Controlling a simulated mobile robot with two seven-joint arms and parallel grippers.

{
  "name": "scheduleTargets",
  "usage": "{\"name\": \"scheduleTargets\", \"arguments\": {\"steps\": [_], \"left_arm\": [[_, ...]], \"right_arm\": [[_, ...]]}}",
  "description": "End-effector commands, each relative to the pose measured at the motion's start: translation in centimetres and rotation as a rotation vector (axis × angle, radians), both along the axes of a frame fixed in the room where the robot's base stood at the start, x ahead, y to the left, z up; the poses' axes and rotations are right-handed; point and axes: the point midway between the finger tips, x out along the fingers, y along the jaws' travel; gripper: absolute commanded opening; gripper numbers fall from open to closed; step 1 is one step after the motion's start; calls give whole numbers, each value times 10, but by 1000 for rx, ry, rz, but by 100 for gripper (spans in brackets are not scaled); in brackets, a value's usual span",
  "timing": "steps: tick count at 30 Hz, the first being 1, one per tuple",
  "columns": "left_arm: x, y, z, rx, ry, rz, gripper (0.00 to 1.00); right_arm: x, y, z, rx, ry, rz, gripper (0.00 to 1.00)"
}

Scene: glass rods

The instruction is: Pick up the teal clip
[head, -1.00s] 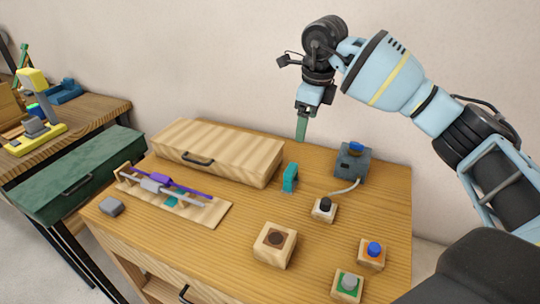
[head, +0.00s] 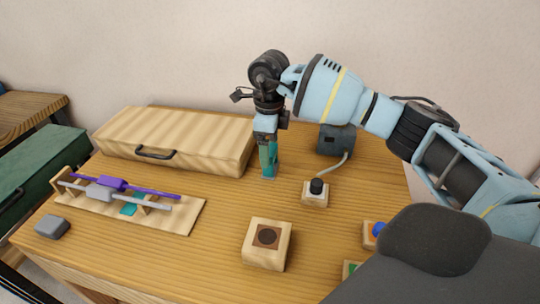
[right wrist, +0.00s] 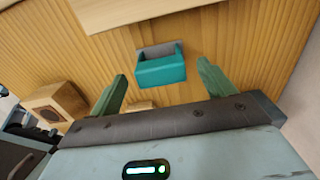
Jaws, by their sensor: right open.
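The teal clip (right wrist: 160,70) stands on the wooden table and shows in the right wrist view as a teal block with a grey strip along its far side. In the head view the clip (head: 270,172) is largely hidden by my right gripper (head: 268,155), which points down right at it. In the right wrist view the open fingers of my right gripper (right wrist: 162,74) lie to either side of the clip, with gaps between. I cannot tell how far the fingertips are above the table. My left gripper is not in view.
A wooden case (head: 180,135) stands to the left. A rack (head: 180,216) with purple and grey rods and a teal piece lies in front of it. A black-knobbed block (head: 315,198), a grey device (head: 336,142) with a cable and a wooden block (head: 267,248) stand nearby.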

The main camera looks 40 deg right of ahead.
Motion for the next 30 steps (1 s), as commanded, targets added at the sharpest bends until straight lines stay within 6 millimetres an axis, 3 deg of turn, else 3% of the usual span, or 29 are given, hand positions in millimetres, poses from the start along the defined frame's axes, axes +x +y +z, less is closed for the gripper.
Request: {"name": "scheduleTargets", "arguments": {"steps": [12, 21, 30], "left_arm": [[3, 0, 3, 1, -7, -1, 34], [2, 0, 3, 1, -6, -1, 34], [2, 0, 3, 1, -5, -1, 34]], "right_arm": [[-2, -2, -46, 0, 0, 0, 82], [-2, -2, -51, 1, -2, 1, 82], [-2, -2, -51, 1, -2, 0, 45]]}}
